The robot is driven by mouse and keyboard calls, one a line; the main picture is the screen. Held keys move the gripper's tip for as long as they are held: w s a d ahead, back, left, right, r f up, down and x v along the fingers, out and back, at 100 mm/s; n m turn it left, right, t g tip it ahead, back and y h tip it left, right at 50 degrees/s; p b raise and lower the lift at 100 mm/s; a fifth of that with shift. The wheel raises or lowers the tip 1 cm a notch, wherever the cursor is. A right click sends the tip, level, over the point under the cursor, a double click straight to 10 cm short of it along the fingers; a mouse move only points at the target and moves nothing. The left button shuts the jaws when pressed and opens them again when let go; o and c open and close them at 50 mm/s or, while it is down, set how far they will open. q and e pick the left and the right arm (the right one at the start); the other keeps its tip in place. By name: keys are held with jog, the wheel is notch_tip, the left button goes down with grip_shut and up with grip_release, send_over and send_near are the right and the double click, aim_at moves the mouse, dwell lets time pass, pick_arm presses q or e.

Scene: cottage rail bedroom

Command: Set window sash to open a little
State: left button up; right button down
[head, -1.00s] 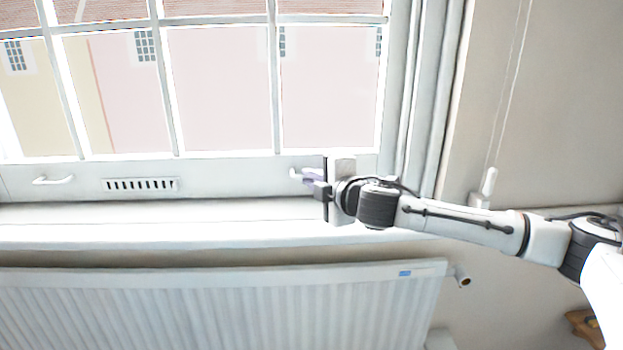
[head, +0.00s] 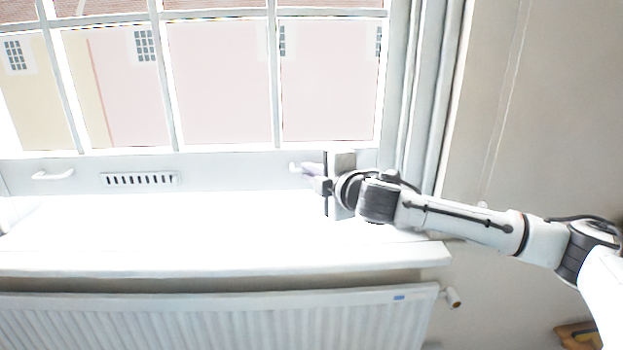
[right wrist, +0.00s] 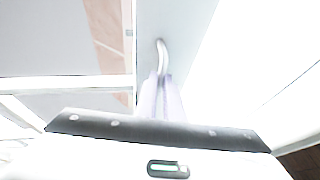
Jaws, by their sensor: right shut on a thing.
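The white window sash (head: 225,173) has paned glass above a bottom rail, which carries a left handle (head: 53,174) and a right handle (head: 300,167). My right gripper (head: 312,174) is at the right handle, shut on it. In the right wrist view, the curved handle (right wrist: 162,55) runs down to the pale fingers (right wrist: 160,97). Their tips are washed out. A bright band lies below the rail, so the sash looks raised off the sill (head: 200,262). Glare hides the exact gap. My left gripper is out of view.
A slotted vent (head: 140,179) sits in the rail between the handles. A white radiator (head: 220,318) with a valve (head: 453,297) stands below the sill. A thin cord (head: 505,95) hangs on the wall to the right. The sill top looks clear.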

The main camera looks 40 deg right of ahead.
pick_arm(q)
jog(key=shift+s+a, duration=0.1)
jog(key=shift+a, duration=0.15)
pick_arm(e)
jog(key=shift+r, duration=0.35)
jog(key=c, duration=2)
grip_release()
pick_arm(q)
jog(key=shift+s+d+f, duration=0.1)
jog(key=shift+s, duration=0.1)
pick_arm(e)
jog(key=shift+o, duration=0.5)
jog(key=shift+f, duration=0.2)
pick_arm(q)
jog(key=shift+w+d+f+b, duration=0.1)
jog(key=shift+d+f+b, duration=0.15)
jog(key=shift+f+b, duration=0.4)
pick_arm(e)
jog(key=v, duration=1)
jog(key=shift+s, duration=0.15)
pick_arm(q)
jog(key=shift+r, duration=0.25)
pick_arm(e)
jog(key=shift+r, duration=0.1)
